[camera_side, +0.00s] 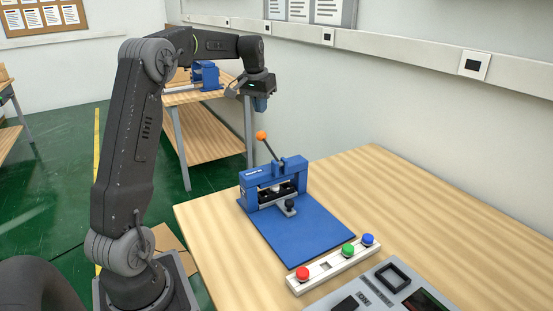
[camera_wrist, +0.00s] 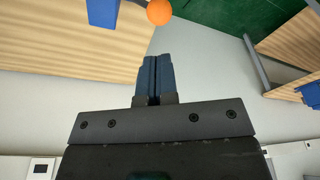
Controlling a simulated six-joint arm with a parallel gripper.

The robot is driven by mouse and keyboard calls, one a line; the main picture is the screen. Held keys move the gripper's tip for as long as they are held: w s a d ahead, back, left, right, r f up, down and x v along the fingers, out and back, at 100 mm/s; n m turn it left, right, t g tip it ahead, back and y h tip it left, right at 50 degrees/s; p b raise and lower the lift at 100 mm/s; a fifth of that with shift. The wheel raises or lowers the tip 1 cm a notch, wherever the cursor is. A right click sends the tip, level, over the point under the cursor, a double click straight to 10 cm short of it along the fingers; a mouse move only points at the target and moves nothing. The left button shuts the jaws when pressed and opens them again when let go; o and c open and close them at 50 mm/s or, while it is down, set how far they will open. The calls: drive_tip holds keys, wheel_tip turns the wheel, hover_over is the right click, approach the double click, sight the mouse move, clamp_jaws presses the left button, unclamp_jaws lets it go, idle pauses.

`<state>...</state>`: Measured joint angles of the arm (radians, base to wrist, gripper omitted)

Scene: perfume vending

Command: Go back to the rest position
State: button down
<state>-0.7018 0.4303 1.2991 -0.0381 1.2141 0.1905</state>
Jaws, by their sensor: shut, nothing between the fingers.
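My gripper (camera_side: 260,103) hangs in the air above and behind the blue press, pointing down. In the wrist view its two dark blue fingers (camera_wrist: 153,80) lie together, shut with nothing between them. The blue press (camera_side: 273,183) stands on the wooden table with its lever raised and tilted. The lever's orange knob (camera_side: 261,135) is below the gripper and apart from it; the knob also shows at the top of the wrist view (camera_wrist: 159,12).
A white strip (camera_side: 333,266) with red, green and blue buttons lies in front of the press. A grey panel (camera_side: 385,288) is at the table's front edge. The table's right side (camera_side: 440,220) is clear. A wall rail (camera_side: 400,50) runs behind. Another wooden table (camera_side: 185,97) stands at the back.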

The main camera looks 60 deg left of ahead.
drive_tip(key=s+d+r+m+t, duration=0.1)
drive_tip(key=s+d+r, duration=0.15)
drive_tip(key=d, duration=0.55)
drive_tip(key=s+d+r+m, duration=0.1)
drive_tip(key=s+d, duration=0.2)
drive_tip(key=d, duration=0.4)
drive_tip(key=s+d+r+m+t, duration=0.1)
drive_tip(key=s+d, duration=0.2)
drive_tip(key=d, duration=0.5)
drive_tip(key=s+d+f+m, duration=0.1)
drive_tip(key=s+d+f, duration=0.2)
drive_tip(key=s+d, duration=0.2)
drive_tip(key=s+d+f+m+t+h, duration=0.1)
drive_tip(key=s+d+f+m, duration=0.1)
drive_tip(key=s+d, duration=0.4)
drive_tip(key=s+f, duration=0.1)
drive_tip(key=s, duration=0.2)
drive_tip(key=shift+f+t, duration=0.15)
drive_tip(key=shift+t, duration=0.15)
